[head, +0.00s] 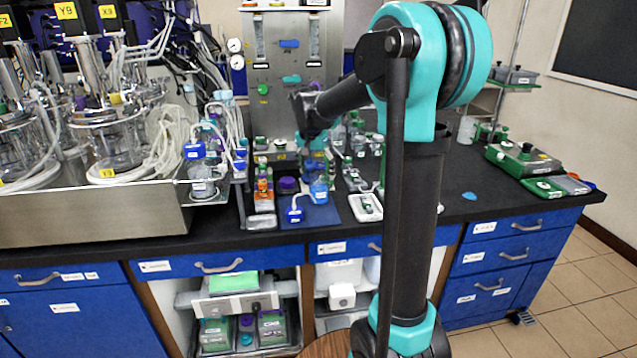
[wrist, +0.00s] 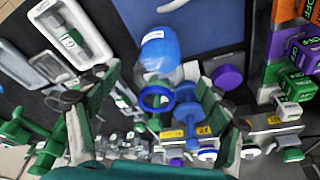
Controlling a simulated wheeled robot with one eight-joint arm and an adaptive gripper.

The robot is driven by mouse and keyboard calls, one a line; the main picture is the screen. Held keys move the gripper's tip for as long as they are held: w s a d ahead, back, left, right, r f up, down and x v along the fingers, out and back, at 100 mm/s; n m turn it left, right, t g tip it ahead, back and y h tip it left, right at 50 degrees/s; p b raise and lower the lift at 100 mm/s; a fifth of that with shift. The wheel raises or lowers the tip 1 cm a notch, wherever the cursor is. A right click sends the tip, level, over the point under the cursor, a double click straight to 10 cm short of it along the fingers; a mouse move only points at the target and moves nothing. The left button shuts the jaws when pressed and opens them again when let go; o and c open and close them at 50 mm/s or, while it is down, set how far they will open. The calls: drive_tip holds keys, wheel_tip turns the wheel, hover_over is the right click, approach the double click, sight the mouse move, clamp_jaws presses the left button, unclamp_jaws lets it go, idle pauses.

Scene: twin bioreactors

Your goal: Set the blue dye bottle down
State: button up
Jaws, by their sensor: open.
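The blue dye bottle (head: 319,191) stands on the dark blue mat (head: 338,211) on the black bench. In the wrist view the bottle (wrist: 159,47) lies just beyond the fingertips, with a blue ring at its near end. My gripper (head: 318,150) is above the bottle in the head view, partly hidden by my arm. In the wrist view my gripper (wrist: 152,100) has its two green-grey fingers spread wide, one on each side of the bottle's near end. No finger clearly touches the bottle.
A white tray (head: 365,207) is to the right, and a stack of coloured boxes (head: 264,190) to the left. A steel panel (head: 291,80) rises behind. The bench farther right has free room.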

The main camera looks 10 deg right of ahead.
drive_tip(key=v, duration=0.4)
drive_tip(key=shift+s+r, duration=0.1)
drive_tip(key=shift+r, duration=0.2)
drive_tip(key=s+d+f+n, duration=0.1)
drive_tip(key=s+f+n, duration=0.1)
drive_tip(key=s+f, duration=0.4)
drive_tip(key=s+d+f+n+t+y, duration=0.1)
drive_tip(key=s+d+f+n, duration=0.1)
drive_tip(key=s+f, duration=0.5)
drive_tip(key=s+d+f+n, duration=0.2)
drive_tip(key=s+f, duration=0.5)
drive_tip(key=s, duration=0.8)
drive_tip(key=shift+s+n+t+y, duration=0.3)
drive_tip(key=shift+n+y, duration=0.1)
